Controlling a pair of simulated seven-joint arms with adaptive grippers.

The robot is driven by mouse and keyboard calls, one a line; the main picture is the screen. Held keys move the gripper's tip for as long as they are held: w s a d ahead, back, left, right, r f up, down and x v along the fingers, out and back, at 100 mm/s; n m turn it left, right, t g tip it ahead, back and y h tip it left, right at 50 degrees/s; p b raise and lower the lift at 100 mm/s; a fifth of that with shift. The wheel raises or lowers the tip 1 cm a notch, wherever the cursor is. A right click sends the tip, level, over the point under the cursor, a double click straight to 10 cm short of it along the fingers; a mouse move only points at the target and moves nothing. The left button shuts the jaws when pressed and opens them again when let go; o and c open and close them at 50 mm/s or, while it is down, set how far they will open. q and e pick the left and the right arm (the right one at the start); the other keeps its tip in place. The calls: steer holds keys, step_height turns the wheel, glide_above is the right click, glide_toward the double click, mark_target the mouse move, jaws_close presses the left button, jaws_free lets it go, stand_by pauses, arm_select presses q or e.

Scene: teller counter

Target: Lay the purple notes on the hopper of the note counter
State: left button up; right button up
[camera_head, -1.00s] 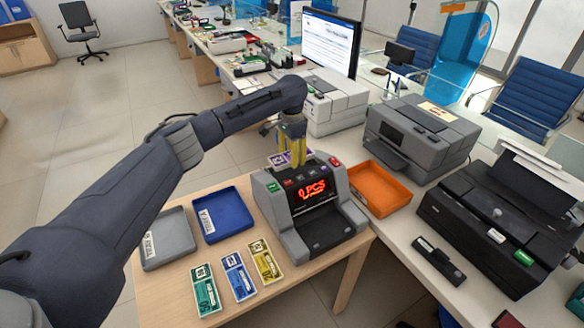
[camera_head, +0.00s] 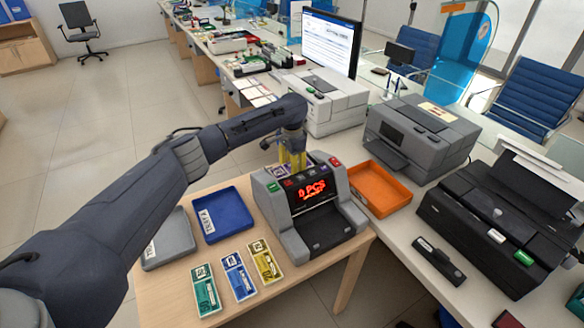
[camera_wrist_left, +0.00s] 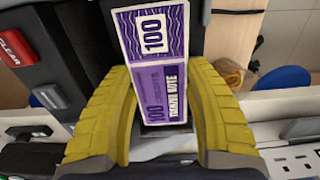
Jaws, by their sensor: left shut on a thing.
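The purple notes (camera_wrist_left: 156,72), marked 100, stand between the yellow fingers of my left gripper (camera_wrist_left: 160,115) in the left wrist view. In the head view my left gripper (camera_head: 292,162) is shut on them, low at the back of the grey note counter (camera_head: 268,200). The counter's display (camera_head: 312,189) reads 0 PCS. The hopper is mostly hidden behind the top panel and gripper, so I cannot tell whether the notes touch it. My right gripper is not in view.
Green (camera_head: 205,290), blue (camera_head: 238,277) and yellow notes (camera_head: 265,261) lie in front of the counter. A blue tray (camera_head: 222,215) and a grey tray (camera_head: 168,240) lie left. An orange tray (camera_head: 380,189) and a grey printer (camera_head: 422,137) stand right.

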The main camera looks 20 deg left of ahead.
arm_select(q)
steer(key=shift+f, duration=0.15)
steer(key=o, duration=1.2)
steer(key=shift+c, duration=0.2)
step_height(320, 180, up, 12)
steer(key=shift+r, duration=0.2)
